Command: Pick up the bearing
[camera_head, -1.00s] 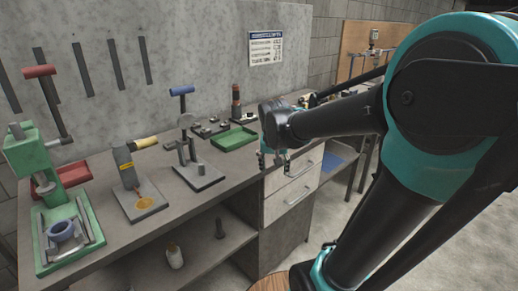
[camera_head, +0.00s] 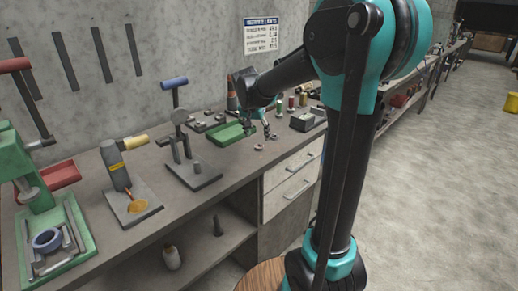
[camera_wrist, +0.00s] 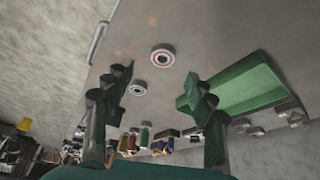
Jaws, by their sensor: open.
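Two small ring-shaped parts that look like bearings lie on the bench top, apart from each other. The other bearing, paler (camera_wrist: 138,89), also shows in the head view (camera_head: 274,137). I cannot tell which one the task means. My gripper (camera_wrist: 158,76) is open and empty, its fingers spread to either side of both rings in the wrist view. In the head view my gripper (camera_head: 262,127) hangs above the bench beside them.
A green tray (camera_wrist: 245,92) sits beside the rings, left of my gripper in the head view. Several coloured spools (camera_wrist: 145,137) and a grey block (camera_head: 302,121) stand nearby. Press tools (camera_head: 194,172) stand farther left. Drawers (camera_head: 290,182) are below the bench edge.

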